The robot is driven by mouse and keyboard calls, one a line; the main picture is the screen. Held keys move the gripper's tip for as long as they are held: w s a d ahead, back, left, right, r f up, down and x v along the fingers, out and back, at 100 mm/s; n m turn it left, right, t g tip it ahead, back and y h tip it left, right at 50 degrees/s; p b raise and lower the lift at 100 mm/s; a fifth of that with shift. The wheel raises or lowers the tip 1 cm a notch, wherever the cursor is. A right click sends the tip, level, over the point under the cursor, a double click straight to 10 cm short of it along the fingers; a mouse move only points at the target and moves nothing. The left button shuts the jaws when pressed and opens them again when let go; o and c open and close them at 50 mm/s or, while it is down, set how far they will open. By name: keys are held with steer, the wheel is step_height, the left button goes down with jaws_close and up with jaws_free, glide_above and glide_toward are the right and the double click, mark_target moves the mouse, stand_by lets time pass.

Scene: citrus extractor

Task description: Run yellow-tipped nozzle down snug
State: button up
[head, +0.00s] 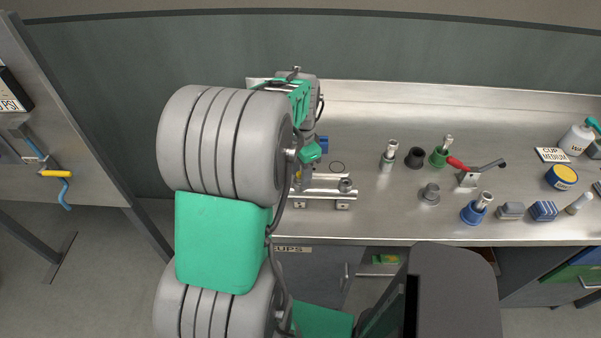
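No yellow-tipped nozzle can be made out clearly. A tiny yellow spot (298,176) shows just right of my arm, beside a metal bracket fixture (322,191) on the steel bench; I cannot tell what it belongs to. My arm's grey and green links cover the left of the bench. My gripper (304,181) is down near the left part of this fixture, mostly hidden, and its fingers cannot be made out. A round metal fitting (345,185) sits on the fixture's right part. I cannot tell whether my gripper touches anything.
Right of the fixture stand a metal nozzle piece (389,157), a black cup (415,157), a green holder (438,158), a red-handled lever clamp (468,178) and a blue holder (472,212). Blocks, a tin (562,177) and a bottle (576,139) fill the far right. The bench's front middle is clear.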

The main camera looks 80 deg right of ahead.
steer(key=shift+n, duration=2.6)
steer(key=shift+n, duration=0.8)
steer(key=c, duration=0.7)
steer(key=shift+m, duration=0.9)
steer(key=shift+c, duration=0.2)
steer(key=shift+m, duration=0.8)
